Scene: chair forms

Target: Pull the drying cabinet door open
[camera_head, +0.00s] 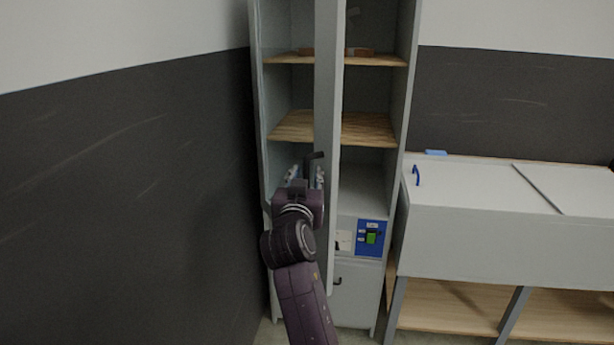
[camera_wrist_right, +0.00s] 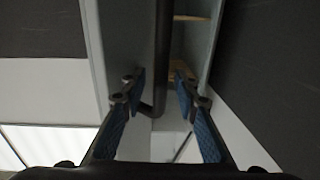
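The tall grey drying cabinet (camera_head: 398,110) has its door (camera_head: 328,120) swung out, so I see the door nearly edge-on and the shelves behind it. The dark door handle (camera_head: 314,158) sticks out to the left of the door and shows as a dark bar in the right wrist view (camera_wrist_right: 163,55). My right gripper (camera_head: 305,176) is at the handle. Its blue-padded fingers (camera_wrist_right: 157,88) stand apart on either side of the bar, with gaps visible, so it is open around the handle and not clamped. My left gripper is in neither view.
Wooden shelves (camera_head: 292,127) show inside the cabinet. A blue control panel (camera_head: 370,238) with a green switch is below them. A pale bench-like unit (camera_head: 500,235) with a blue handle (camera_head: 416,175) stands at right. A dark-and-white wall (camera_head: 120,170) is close on the left.

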